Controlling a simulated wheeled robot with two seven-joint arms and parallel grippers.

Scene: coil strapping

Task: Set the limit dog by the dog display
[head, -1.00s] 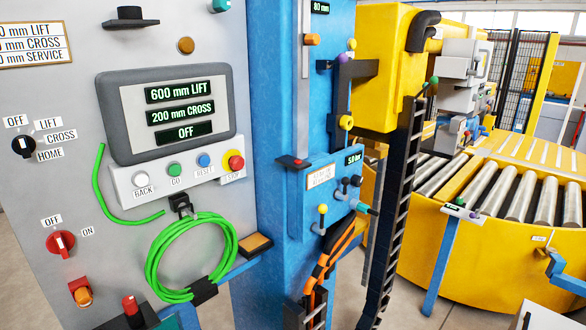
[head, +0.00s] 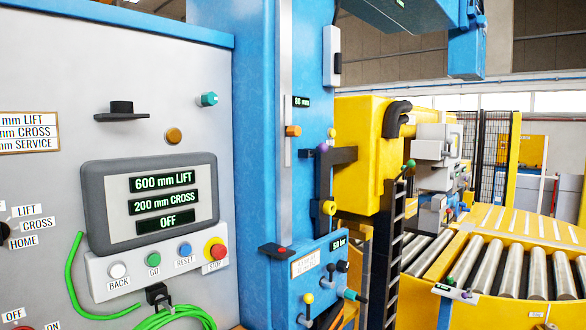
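A small dark display with green digits (head: 301,101), which I take for the dog display, sits on the blue column. Its reading is small, apparently in the eighties with mm. Just below it an orange block (head: 293,131), which looks like the limit dog, sits on a pale vertical rail (head: 286,70) on the column. Neither of my grippers shows in the head view, and nothing is touching the orange block.
The grey cabinet (head: 60,90) at left carries a panel display (head: 163,207) reading 600 mm LIFT, 200 mm CROSS and OFF. A yellow machine head (head: 358,150) and black cable chain (head: 386,240) stand right of the column. A roller conveyor (head: 510,265) lies at right.

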